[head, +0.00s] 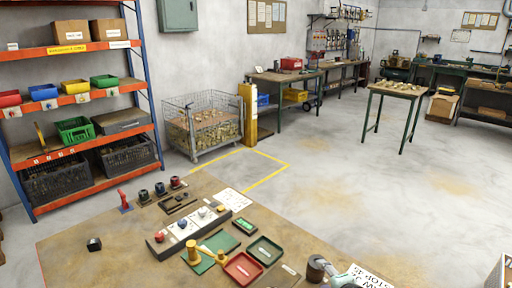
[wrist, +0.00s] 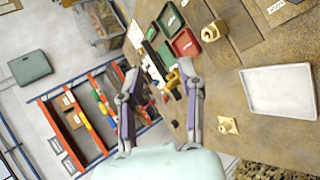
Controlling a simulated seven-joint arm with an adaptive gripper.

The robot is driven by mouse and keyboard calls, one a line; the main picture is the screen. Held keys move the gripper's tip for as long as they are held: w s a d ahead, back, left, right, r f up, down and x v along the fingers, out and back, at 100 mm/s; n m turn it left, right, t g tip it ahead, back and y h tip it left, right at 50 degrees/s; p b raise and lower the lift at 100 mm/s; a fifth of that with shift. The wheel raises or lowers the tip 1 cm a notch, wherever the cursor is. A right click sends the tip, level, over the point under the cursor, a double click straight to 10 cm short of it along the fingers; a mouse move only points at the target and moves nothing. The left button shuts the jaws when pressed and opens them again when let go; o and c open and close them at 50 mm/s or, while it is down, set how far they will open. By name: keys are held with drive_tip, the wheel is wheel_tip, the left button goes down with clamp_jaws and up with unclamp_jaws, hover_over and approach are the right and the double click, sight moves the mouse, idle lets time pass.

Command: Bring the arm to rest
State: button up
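My gripper (wrist: 158,68) shows in the wrist view with its two grey fingers spread apart. It is open, and nothing is held between the fingers. In the wrist view it hangs over the scene, tilted, with the bench to its right and the shelf rack behind. A pale piece of my arm (head: 345,279) shows at the bottom edge of the head view, beside the workbench's (head: 110,262) small parts. The rest of my arm is out of the head view.
The wrist view shows a white tray (wrist: 278,92) and a brass flanged piece (wrist: 228,125). The bench's left part is mostly clear.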

drive_tip(key=s+a+f+m+g, duration=0.1)
drive_tip(key=s+a+m+g, duration=0.1)
drive_tip(key=s+m+g, duration=0.3)
drive_tip(key=s+a+f+m+g, duration=0.1)
drive_tip(key=s+a+m+g, duration=0.2)
drive_tip(key=s+m, duration=1)
drive_tip(key=s+g, duration=0.2)
drive_tip(key=s, duration=0.1)
drive_tip(key=shift+s+f+m+g, duration=0.3)
drive_tip(key=shift+s+f+m, duration=0.05)
drive_tip(key=shift+f+m, duration=0.05)
